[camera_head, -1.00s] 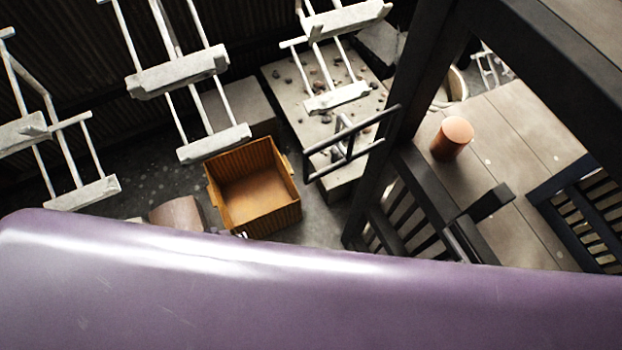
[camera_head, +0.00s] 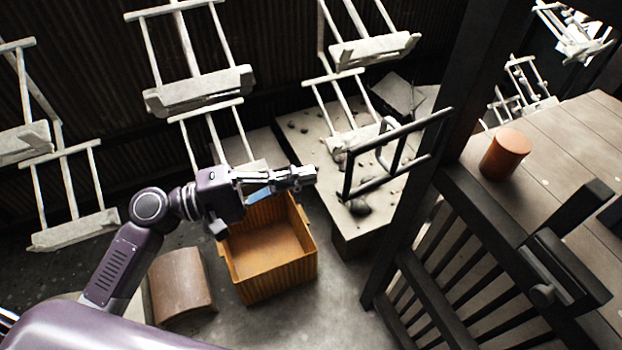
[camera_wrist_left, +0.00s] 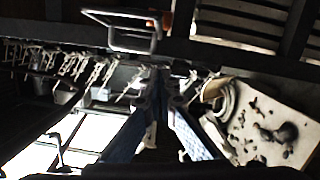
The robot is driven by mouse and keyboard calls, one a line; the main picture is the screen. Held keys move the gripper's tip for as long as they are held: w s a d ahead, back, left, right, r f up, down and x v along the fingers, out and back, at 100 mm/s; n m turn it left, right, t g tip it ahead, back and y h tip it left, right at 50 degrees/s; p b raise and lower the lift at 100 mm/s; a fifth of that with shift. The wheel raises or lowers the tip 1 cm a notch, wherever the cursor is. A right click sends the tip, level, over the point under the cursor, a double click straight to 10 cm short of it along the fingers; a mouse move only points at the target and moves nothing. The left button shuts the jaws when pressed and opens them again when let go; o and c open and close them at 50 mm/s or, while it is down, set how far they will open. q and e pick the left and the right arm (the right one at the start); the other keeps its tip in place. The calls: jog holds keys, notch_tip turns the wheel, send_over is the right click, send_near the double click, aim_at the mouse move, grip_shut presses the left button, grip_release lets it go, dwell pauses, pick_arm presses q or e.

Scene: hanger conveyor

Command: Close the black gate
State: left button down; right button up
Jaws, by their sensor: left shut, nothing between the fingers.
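The dark slatted gate (camera_head: 470,260) stands at the lower right of the head view, beside a dark post (camera_head: 455,110). A knob and latch-like block (camera_head: 545,292) show at its right. I cannot tell how far open it stands. A black bar frame (camera_head: 345,175) juts left from the post; it also shows at the top of the left wrist view (camera_wrist_left: 130,47). My left gripper (camera_head: 308,176) is shut and empty, above the orange crate and left of the bar frame, apart from it. Its fingers meet in the left wrist view (camera_wrist_left: 160,80). My right gripper is not in view.
An orange crate (camera_head: 277,290) stands on the floor below my left gripper. White hangers (camera_head: 200,90) hang along the back left. A stone-strewn slab (camera_head: 310,150) lies behind the bar frame. An orange cylinder (camera_head: 505,155) stands on planks at the right.

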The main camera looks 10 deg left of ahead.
pick_arm(q)
jog(key=d+r+p, duration=0.1)
jog(key=d+p, duration=0.3)
jog(key=d, duration=0.5)
jog(key=shift+w+d, duration=0.25)
jog(key=shift+w, duration=0.1)
jog(key=shift+r, duration=0.1)
